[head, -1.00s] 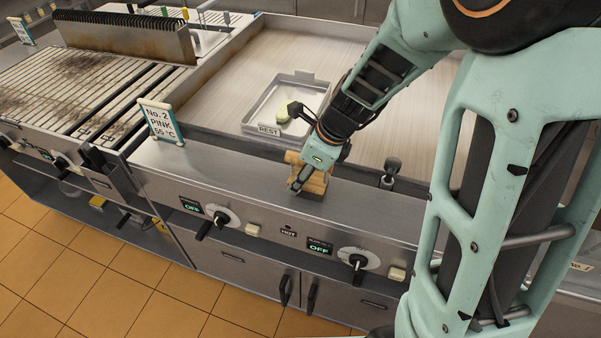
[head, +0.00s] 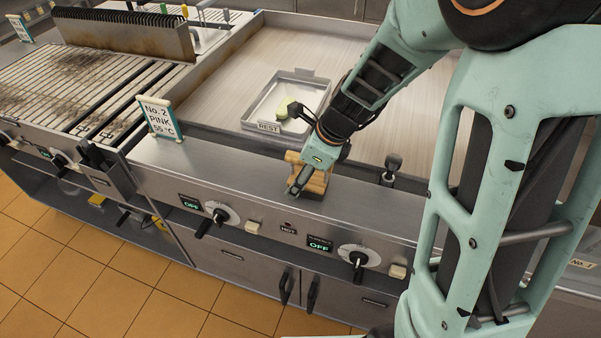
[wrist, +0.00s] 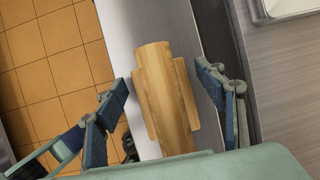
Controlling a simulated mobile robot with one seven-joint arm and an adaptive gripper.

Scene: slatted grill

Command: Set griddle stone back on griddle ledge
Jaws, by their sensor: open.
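A pale wooden block with a raised rounded bar, which I take for the griddle stone (wrist: 165,95), sits on the steel griddle ledge (head: 232,172). In the head view the block (head: 318,184) is partly hidden by my gripper (head: 306,180). In the wrist view my gripper (wrist: 170,92) is open, with one finger on each side of the block. The fingers look apart from its sides, though the gap is small. The underside of the block is hidden.
A dark knob (head: 391,168) rises at right. Control dials (head: 356,262) line the front panel.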

